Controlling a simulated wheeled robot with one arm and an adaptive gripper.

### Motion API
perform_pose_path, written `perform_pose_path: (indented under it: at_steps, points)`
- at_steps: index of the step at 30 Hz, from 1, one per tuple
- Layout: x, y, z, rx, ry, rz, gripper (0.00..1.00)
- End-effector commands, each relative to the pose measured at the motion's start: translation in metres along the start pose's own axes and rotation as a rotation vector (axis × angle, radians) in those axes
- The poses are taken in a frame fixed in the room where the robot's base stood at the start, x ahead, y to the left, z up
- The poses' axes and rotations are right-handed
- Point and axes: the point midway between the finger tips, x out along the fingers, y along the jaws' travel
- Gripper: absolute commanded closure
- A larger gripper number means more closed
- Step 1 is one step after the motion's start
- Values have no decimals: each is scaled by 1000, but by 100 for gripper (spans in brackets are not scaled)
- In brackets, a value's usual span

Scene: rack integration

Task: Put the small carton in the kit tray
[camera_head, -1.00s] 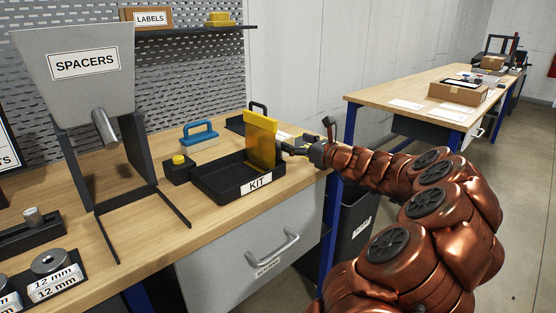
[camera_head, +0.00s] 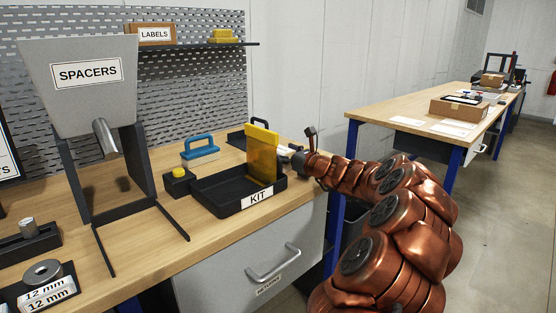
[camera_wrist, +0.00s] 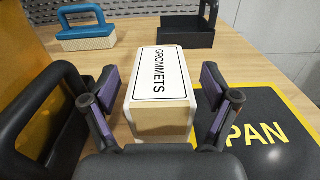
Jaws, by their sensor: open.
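The small carton, a brown box with a white GROMMETS label (camera_wrist: 161,85), stands on the bench in the wrist view. My gripper (camera_wrist: 164,104) is open, with one finger on each side of the carton. Slim gaps seem to show beside it. In the head view the gripper (camera_head: 289,155) is at the right end of the kit tray, partly behind a yellow see-through panel (camera_head: 263,152). The carton cannot be made out there. The black kit tray (camera_head: 215,203), with a KIT label on its front, sits at the bench front and looks empty.
The yellow panel (camera_wrist: 22,60) and a black handle loop (camera_wrist: 45,115) rise close to my gripper's left. A black mat marked PAN (camera_wrist: 255,132) lies at right. A blue-handled block (camera_wrist: 84,30) and a black handled tray (camera_wrist: 187,35) stand behind.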

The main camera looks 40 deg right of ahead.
Motion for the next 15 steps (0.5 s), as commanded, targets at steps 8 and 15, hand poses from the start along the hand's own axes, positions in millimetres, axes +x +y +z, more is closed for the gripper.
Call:
perform_pose_path:
  at_steps: [8,15]
  points:
    - [7,0,1,-1,-1,0,14]
    - [6,0,1,-1,-1,-1,32]
